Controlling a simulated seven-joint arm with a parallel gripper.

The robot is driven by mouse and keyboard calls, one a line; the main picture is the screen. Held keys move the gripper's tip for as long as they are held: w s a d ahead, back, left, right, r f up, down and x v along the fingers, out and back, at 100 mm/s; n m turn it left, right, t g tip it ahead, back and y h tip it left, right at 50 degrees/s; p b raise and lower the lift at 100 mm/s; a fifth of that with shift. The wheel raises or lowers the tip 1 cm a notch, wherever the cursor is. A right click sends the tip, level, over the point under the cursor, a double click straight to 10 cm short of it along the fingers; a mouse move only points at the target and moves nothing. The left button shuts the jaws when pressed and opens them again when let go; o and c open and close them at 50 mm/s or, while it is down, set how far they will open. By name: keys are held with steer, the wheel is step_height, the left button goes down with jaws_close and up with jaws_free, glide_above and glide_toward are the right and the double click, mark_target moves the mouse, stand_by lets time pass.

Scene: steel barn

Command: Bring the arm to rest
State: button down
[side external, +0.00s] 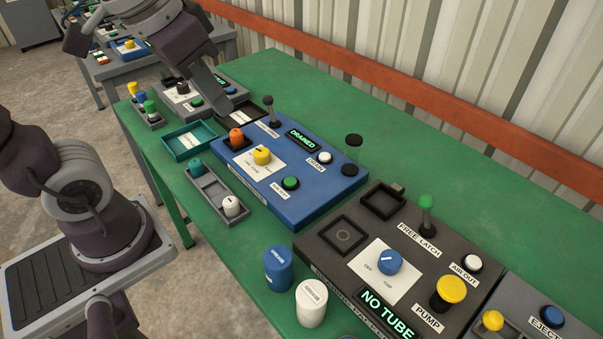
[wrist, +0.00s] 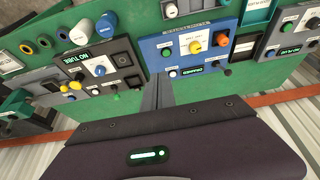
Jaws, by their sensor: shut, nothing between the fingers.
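My gripper (side external: 217,106) is in the upper left of the side external view, its dark fingers pointing down above the far-left part of the green table. In the wrist view its fingers (wrist: 158,78) are together, with nothing held between them. They show in front of the near edge of the blue panel (wrist: 150,50). The exact height of the fingertips above the panels is hard to tell. The side external view shows the same blue panel (side external: 325,187), lit "DRAINED", to the right of my gripper.
A dark panel (side external: 313,240) reading "NO TUBE" has a pump button and free latch. Blue (side external: 278,268) and white (side external: 311,303) cylinders stand at the table's front edge. A grey tray (side external: 213,190) holds small parts. The green table (side external: 440,150) is clear along its back.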

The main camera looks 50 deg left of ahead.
steer(key=s+f+t, duration=0.1)
steer(key=s+f, duration=0.1)
steer(key=s, duration=0.4)
